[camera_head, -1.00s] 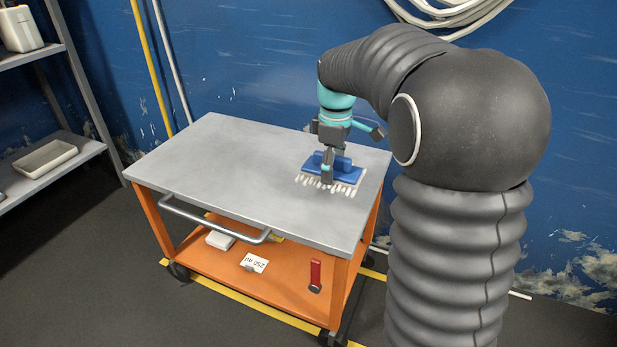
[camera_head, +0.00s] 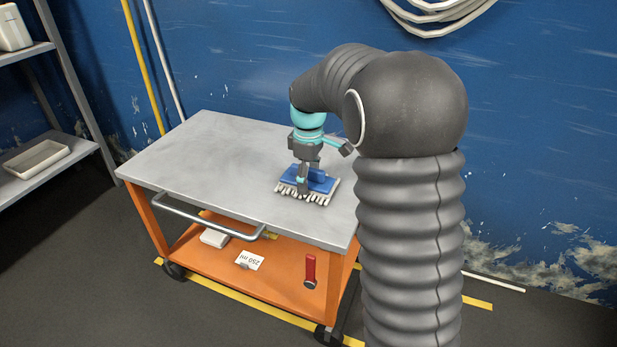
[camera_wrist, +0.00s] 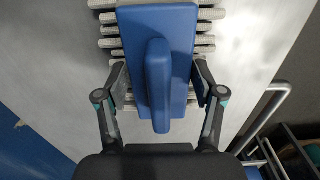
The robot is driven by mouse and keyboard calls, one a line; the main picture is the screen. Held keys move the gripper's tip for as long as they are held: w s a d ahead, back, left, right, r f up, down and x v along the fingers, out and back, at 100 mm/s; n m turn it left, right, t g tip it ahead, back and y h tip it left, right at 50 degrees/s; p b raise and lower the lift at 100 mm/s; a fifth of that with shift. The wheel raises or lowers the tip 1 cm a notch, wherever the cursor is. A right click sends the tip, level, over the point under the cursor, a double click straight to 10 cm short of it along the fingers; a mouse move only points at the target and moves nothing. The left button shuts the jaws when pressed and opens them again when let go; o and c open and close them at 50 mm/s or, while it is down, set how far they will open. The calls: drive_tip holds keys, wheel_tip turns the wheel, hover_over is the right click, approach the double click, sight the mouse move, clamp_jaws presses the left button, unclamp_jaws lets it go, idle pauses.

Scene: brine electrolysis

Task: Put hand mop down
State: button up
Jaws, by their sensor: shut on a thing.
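The hand mop (camera_head: 321,183) has a flat blue plate, a raised blue handle and pale strands beneath. It is level, strands down, over the right part of the grey cart top (camera_head: 215,160). I cannot tell whether the strands rest on the surface or hang just above it. My gripper (camera_head: 302,186) points down and is shut on the mop. In the wrist view, the blue plate and handle (camera_wrist: 160,75) lie between my two fingers (camera_wrist: 158,88), with pale strands sticking out at both sides.
The cart top is otherwise bare, with free room left of the mop. A handle bar (camera_head: 205,220) runs along its front. The orange lower shelf (camera_head: 275,285) holds a white item, a "250 ml" label (camera_head: 249,260) and a red object (camera_head: 310,271). A blue wall stands behind.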

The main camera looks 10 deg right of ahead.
drive_tip(key=shift+f, duration=0.15)
drive_tip(key=o, duration=1.1)
wheel_tip(320, 180, up, 12)
drive_tip(key=shift+r+p, duration=0.15)
drive_tip(key=shift+p, duration=0.5)
drive_tip(key=s+r+m+t, duration=0.1)
drive_tip(key=s+r+m, duration=0.15)
drive_tip(key=s, duration=0.55)
drive_tip(key=s+r+m+t, duration=0.1)
drive_tip(key=s+m+t, duration=0.15)
drive_tip(key=s, duration=0.55)
drive_tip(key=s+f+m, duration=0.2)
drive_tip(key=s, duration=0.2)
drive_tip(key=s+f+m+t, duration=0.1)
drive_tip(key=s+m, duration=0.1)
drive_tip(key=s, duration=0.3)
drive_tip(key=s+f+m+t, duration=0.1)
drive_tip(key=s+f, duration=0.1)
drive_tip(key=s, duration=0.3)
drive_tip(key=shift+s+f+m, duration=0.25)
drive_tip(key=shift+f+m, duration=0.1)
drive_tip(key=shift+m, duration=0.05)
